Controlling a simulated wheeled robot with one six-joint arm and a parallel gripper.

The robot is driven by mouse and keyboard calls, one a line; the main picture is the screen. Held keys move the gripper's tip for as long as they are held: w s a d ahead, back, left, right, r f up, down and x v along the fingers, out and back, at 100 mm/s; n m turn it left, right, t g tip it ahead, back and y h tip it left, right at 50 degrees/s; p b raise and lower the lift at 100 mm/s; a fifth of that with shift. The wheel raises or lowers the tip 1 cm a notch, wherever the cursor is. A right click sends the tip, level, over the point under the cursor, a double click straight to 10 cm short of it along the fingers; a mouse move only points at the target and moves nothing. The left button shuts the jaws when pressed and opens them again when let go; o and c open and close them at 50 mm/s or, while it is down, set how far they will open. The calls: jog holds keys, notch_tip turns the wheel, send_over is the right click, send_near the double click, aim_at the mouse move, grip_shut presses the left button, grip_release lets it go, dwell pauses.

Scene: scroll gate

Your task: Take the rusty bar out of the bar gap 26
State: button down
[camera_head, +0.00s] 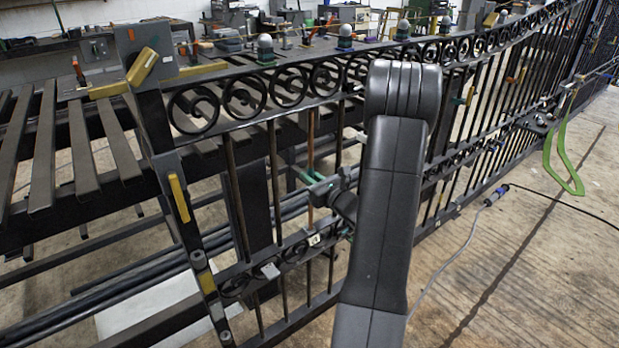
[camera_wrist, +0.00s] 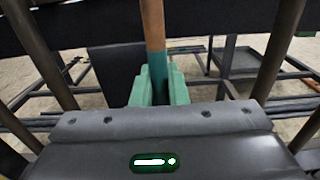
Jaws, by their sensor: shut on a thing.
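The rusty bar (camera_head: 310,133) stands upright among the dark bars in the near part of the scroll gate. It is orange-brown and shows in the wrist view (camera_wrist: 153,25), running up from between my fingers. My gripper (camera_head: 309,176), with green fingertips, is shut on the bar at about mid-height; the fingertips also show in the wrist view (camera_wrist: 158,88). The bar's foot is near a small pale tag (camera_head: 314,240) on the lower rail; I cannot read its number. My gripper body hides the bar's lower part in the wrist view.
The gate's scroll-topped rail (camera_head: 290,84) runs above and a lower scroll rail below. Dark neighbouring bars (camera_wrist: 280,50) stand close on both sides of my gripper. A slatted dark bench (camera_head: 85,150) stands behind at left. Open concrete floor (camera_head: 500,260) lies at right, crossed by a cable (camera_head: 450,265).

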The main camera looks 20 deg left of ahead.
jog(key=shift+b+v, duration=0.3)
jog(key=shift+v, duration=1.1)
dwell(0.3)
jog(key=b+v, duration=0.1)
jog(key=v, duration=1)
jog(key=shift+s+d, duration=0.25)
jog(key=shift+d, duration=0.05)
dwell(0.9)
